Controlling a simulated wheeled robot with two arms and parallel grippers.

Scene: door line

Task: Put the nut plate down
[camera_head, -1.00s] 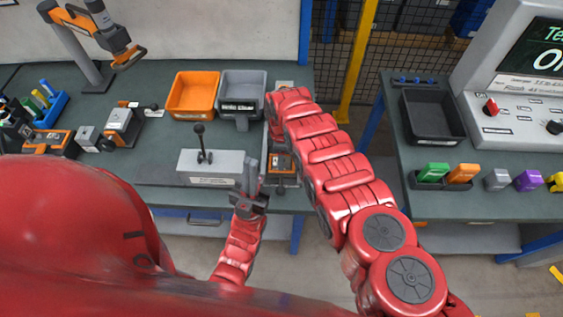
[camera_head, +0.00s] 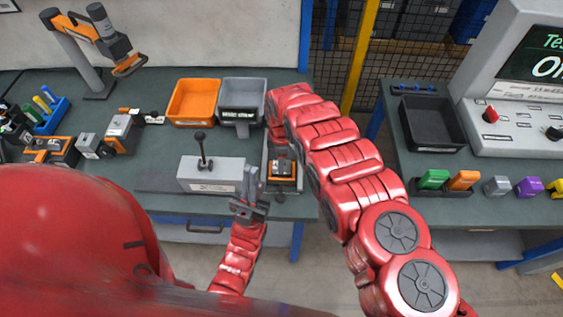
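I cannot make out the nut plate. My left gripper (camera_head: 252,184) points up in front of the grey block with a black lever (camera_head: 211,174). Its fingers stand close together, and I cannot tell whether anything is between them. My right arm reaches over the bench edge and bends down behind itself near a small orange and black fixture (camera_head: 283,174). The fixture lies just right of the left gripper in the picture.
An orange bin (camera_head: 194,119) and a grey bin (camera_head: 238,122) stand at the back of the left bench. A black tray (camera_head: 432,145) and coloured blocks sit on the right bench. A yellow post (camera_head: 362,55) and mesh fence stand between the benches.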

